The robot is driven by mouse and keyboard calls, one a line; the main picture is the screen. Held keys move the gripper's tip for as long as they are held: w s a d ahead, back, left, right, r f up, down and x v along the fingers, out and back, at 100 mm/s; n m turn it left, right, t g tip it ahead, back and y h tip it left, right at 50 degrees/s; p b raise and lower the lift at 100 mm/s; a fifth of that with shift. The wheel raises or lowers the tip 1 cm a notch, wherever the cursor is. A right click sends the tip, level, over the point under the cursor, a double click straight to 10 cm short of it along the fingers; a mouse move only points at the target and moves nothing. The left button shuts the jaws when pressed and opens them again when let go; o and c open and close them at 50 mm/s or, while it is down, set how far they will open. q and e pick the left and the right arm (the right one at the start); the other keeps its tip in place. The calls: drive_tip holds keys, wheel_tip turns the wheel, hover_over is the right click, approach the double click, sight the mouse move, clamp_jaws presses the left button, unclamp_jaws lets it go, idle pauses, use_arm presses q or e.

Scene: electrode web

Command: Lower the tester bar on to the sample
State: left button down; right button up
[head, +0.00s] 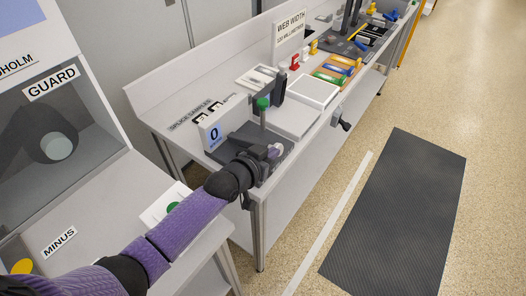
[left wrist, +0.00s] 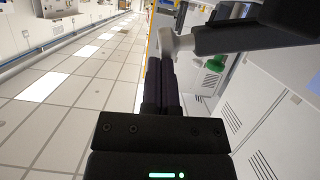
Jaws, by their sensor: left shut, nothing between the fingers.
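The tester stands at the near end of the bench in the head view, with a dark base (head: 225,152), a white display box reading 0 (head: 213,132) and a post with a green knob (head: 262,103). In the left wrist view a dark bar (left wrist: 262,32) comes in from the upper right and ends in a pale grey knob (left wrist: 177,45). The green knob (left wrist: 216,62) shows behind it. My left gripper (left wrist: 163,65) is shut and empty, its fingertips close to the pale knob; contact is unclear. In the head view my left gripper (head: 268,157) partly covers the tester. The sample cannot be made out.
A white tray (head: 313,91) and coloured tools (head: 335,70) lie farther along the bench. A guarded machine (head: 60,130) stands at left. A dark floor mat (head: 400,210) lies on open floor at right.

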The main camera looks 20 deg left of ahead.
use_arm(q)
drive_tip(key=f, duration=0.1)
drive_tip(key=d+f+m+b, duration=0.1)
drive_tip(key=shift+s+f+y, duration=0.1)
drive_tip(key=shift+f+y, duration=0.2)
drive_tip(key=shift+f, duration=0.1)
drive_tip(key=shift+d+f+b, duration=0.15)
drive_tip(key=shift+f+b, duration=0.25)
drive_tip(key=shift+f, duration=0.35)
use_arm(e)
drive_tip(key=shift+d+f, duration=0.25)
drive_tip(key=shift+f, duration=0.3)
drive_tip(key=shift+d+f, duration=0.25)
drive_tip(key=shift+f, duration=0.25)
